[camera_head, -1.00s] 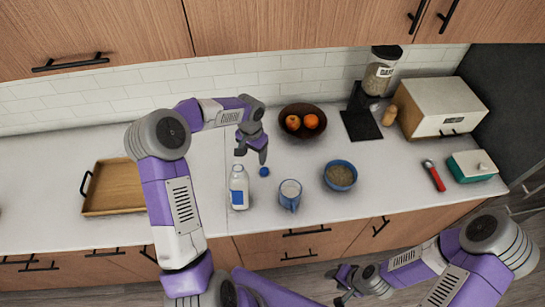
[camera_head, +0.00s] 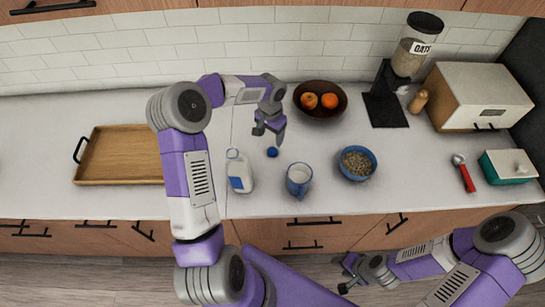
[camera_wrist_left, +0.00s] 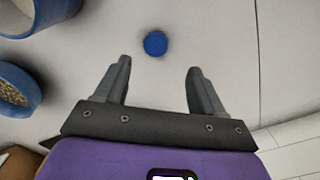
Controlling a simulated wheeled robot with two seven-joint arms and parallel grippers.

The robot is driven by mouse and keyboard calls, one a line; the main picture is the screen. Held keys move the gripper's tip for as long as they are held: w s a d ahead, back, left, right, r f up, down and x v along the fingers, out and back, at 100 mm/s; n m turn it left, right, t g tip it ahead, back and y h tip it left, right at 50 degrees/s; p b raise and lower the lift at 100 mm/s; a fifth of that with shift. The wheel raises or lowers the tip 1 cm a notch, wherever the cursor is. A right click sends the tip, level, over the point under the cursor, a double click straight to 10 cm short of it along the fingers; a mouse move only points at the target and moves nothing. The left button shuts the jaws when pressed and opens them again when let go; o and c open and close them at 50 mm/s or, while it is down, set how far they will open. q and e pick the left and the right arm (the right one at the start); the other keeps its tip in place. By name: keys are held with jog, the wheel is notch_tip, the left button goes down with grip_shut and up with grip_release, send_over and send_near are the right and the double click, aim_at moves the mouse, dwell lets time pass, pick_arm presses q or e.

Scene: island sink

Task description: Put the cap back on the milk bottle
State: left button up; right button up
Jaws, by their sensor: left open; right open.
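The blue cap (camera_head: 272,152) lies on the white counter, just right of the milk bottle's upper part. It also shows in the left wrist view (camera_wrist_left: 155,44), ahead of and between the fingertips. The milk bottle (camera_head: 240,172) is white with a blue label and stands upright, its top uncapped. My left gripper (camera_head: 270,133) is open and empty, just behind the cap and apart from it; its spread fingers show in the left wrist view (camera_wrist_left: 158,65). My right gripper (camera_head: 348,274) is low in front of the counter, far from the bottle and cap.
A blue mug (camera_head: 299,180) stands right of the bottle, with a bowl of grain (camera_head: 357,163) beyond it. A fruit bowl (camera_head: 320,99) is behind my left gripper. A wooden tray (camera_head: 120,155) lies at left. The counter between bowl and red-handled tool (camera_head: 464,173) is clear.

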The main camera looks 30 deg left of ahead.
aim_at(272, 151)
pick_arm(q)
jog(key=shift+s+f, duration=0.15)
jog(key=shift+f, duration=0.1)
jog(key=shift+w, duration=0.2)
jog(key=shift+s+f, duration=0.1)
jog(key=shift+f, duration=1.1)
jog(key=shift+d+f, duration=0.1)
jog(key=f, duration=0.5)
jog(key=shift+s+d, duration=0.1)
jog(key=shift+d, duration=0.15)
